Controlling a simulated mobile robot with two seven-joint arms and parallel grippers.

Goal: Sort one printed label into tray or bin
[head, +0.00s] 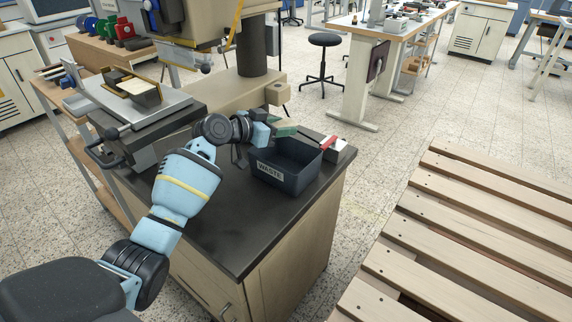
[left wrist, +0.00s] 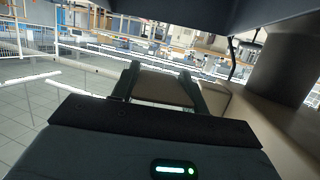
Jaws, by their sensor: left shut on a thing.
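My left gripper (head: 272,124) reaches in over the far left part of a dark bin marked WASTE (head: 278,180). It is shut on a thin flat piece, likely the printed label, whose green face (head: 286,130) shows at the fingertips in the head view. In the left wrist view the fingers (left wrist: 163,88) stand either side of a flat brownish piece (left wrist: 162,88). The piece is held above the bin. The print on it is too small to read. My right gripper is not in view.
The bin stands on a black-topped cabinet (head: 230,225), with a red and white item (head: 338,148) behind it at right. The press (head: 255,85) rises close behind my gripper. The front countertop is clear.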

